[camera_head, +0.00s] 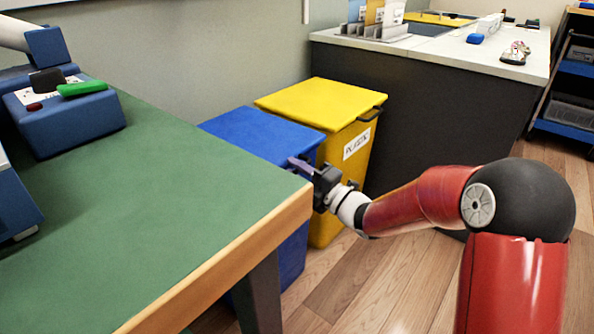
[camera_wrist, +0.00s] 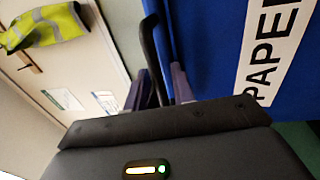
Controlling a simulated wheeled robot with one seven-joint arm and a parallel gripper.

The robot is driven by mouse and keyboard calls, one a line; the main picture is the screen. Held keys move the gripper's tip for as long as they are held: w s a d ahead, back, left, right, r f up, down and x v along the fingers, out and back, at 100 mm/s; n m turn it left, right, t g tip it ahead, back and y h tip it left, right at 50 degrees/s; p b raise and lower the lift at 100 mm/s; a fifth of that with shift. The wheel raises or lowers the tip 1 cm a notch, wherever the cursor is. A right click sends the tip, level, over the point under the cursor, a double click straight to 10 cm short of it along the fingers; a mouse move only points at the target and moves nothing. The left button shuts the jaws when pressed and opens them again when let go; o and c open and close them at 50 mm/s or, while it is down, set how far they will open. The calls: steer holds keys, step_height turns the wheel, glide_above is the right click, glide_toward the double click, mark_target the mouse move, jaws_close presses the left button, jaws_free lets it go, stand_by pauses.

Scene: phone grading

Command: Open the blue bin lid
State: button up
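The blue bin (camera_head: 250,133) stands behind the table's far corner, with its flat lid down. In the wrist view its blue front (camera_wrist: 212,45) carries a white PAPER label (camera_wrist: 268,50). A black bar handle (camera_wrist: 152,45) sticks out beside that blue face. My gripper (camera_head: 296,163) is at the bin's front right edge. In the wrist view its two purple-grey fingers (camera_wrist: 160,85) stand close on either side of the handle and look shut on it. The exact contact is partly hidden by the gripper body.
A yellow bin (camera_head: 320,100) with its lid down stands right beside the blue one. The green table (camera_head: 160,190) with a wooden edge lies close to my gripper at left. A dark counter (camera_head: 430,110) stands behind. Wood floor (camera_head: 350,285) is free in front.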

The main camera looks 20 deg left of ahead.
jaws_close()
steer(key=shift+r, duration=0.15)
